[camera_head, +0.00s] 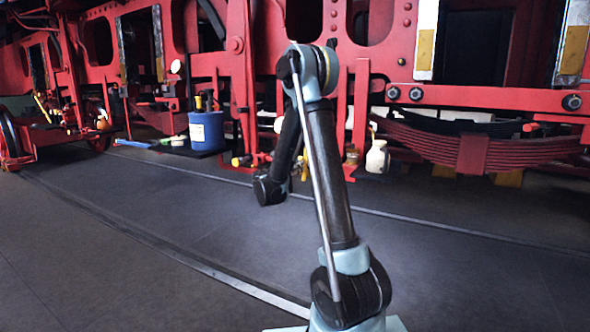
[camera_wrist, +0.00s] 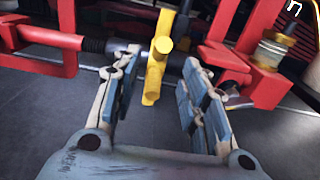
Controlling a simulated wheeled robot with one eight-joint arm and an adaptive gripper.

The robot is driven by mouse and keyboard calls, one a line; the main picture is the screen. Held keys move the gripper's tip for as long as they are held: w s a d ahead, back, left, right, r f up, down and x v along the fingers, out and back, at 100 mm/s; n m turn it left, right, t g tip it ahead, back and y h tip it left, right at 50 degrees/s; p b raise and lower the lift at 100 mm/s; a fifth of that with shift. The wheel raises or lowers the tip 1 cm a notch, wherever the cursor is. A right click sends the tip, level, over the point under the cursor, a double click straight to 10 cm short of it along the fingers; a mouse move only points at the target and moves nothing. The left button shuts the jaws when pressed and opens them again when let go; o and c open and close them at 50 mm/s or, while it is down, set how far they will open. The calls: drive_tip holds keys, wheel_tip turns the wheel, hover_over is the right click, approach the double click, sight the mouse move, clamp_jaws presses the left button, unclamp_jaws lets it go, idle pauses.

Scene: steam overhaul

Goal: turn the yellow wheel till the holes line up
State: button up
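The yellow wheel (camera_wrist: 153,84) shows in the wrist view as a narrow upright yellow piece with a round knob, on a dark horizontal shaft. My gripper (camera_wrist: 160,58) is open, with one finger left and one right of the yellow piece. The fingertips reach toward it, and I see a gap on each side. In the head view a small yellow part (camera_head: 304,168) shows beside my arm, low on the red frame; I cannot tell if it is the wheel. My gripper is hidden there behind my arm. I cannot make out the holes.
Red frame parts (camera_wrist: 50,37) flank the shaft. A brass-and-glass fitting (camera_wrist: 270,52) is at upper right. The dark floor (camera_head: 120,240) in front is clear.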

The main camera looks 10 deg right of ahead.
drive_tip(key=shift+f, duration=0.1)
drive_tip(key=shift+w+d+f, duration=0.55)
drive_tip(key=shift+w+f, duration=0.15)
drive_tip(key=shift+w, duration=0.1)
drive_tip(key=shift+w+d+f, duration=0.6)
drive_tip(key=shift+w+f, duration=0.15)
drive_tip(key=shift+w, duration=0.05)
drive_tip(key=shift+w+d+f, duration=0.55)
drive_tip(key=shift+w+f, duration=0.15)
drive_tip(key=shift+w, duration=0.1)
clamp_jaws()
drive_tip(key=shift+a, duration=0.1)
